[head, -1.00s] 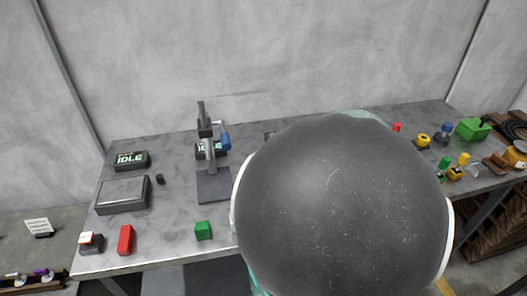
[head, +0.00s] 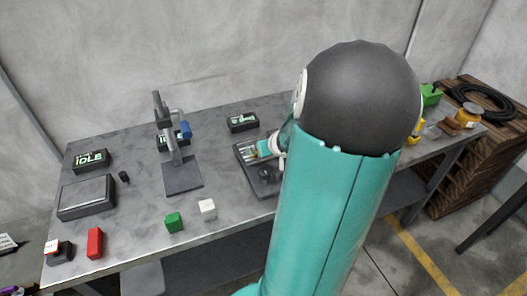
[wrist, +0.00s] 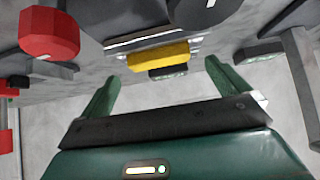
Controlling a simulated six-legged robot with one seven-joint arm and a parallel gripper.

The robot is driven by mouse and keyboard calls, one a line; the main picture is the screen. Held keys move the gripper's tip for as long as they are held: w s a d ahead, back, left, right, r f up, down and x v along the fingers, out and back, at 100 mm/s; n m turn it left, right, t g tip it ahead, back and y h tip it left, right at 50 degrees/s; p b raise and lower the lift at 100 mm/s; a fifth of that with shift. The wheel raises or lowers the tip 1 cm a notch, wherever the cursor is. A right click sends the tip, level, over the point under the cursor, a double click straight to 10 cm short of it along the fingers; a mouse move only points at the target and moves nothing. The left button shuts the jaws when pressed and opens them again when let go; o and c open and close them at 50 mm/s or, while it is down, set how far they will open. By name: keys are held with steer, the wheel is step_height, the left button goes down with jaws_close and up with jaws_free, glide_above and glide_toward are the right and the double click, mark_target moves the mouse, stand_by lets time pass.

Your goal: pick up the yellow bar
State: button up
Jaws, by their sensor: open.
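The yellow bar (wrist: 158,57) shows in the wrist view, lying crosswise beyond my gripper, beside a dark fixture. My gripper (wrist: 162,70) is open, with its two green fingers spread wide and the bar in line with the gap between them. No contact with the bar is visible. In the head view my gripper (head: 264,149) is low over a dark grey fixture (head: 262,184) on the bench, partly hidden by my arm. I cannot clearly make out the bar there.
A press-like stand (head: 183,178), a red block (head: 95,243), a green block (head: 174,222) and a white cube (head: 207,209) stand left on the bench (head: 130,205). A small display box (head: 242,123) sits behind the fixture. A red knob (wrist: 48,33) shows in the wrist view.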

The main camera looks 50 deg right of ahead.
steer(key=x, duration=0.3)
steer(key=shift+a, duration=0.15)
steer(key=shift+w+d+f, duration=0.2)
steer(key=shift+d+f, duration=0.05)
steer(key=shift+f, duration=0.1)
steer(key=shift+c, duration=0.4)
steer(key=c, duration=1.3)
steer(key=shift+r, duration=0.25)
